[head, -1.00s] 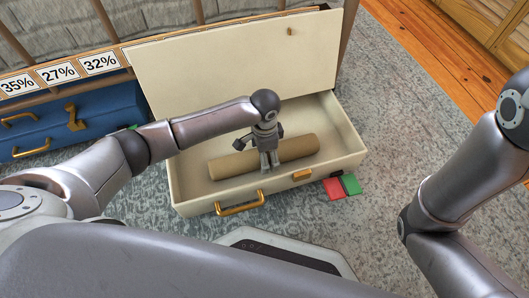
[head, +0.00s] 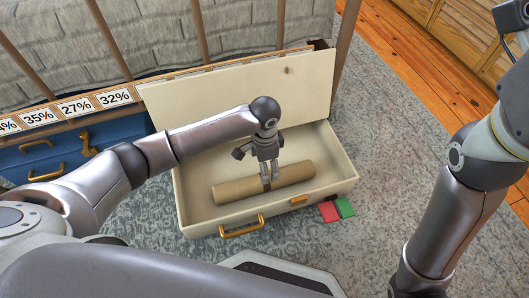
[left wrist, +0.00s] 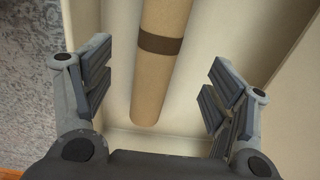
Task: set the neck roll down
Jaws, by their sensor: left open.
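The neck roll (head: 230,190) is a tan cylinder with a dark band round its middle. It lies lengthwise on the floor of the open cream suitcase (head: 348,180). In the left wrist view the roll (left wrist: 157,80) runs between my spread fingers, with a gap on each side. My left gripper (head: 270,184) is open and points down at the roll's middle, close over the band. It also shows in the left wrist view (left wrist: 155,88). My right arm comes in at the right, but its gripper is out of frame.
The suitcase lid (head: 240,85) stands raised behind. Red (head: 330,212) and green (head: 346,207) pieces lie on the rug by the right front corner. A blue case (head: 60,155) is at the left, under the slatted bed frame. Rug at the right is clear.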

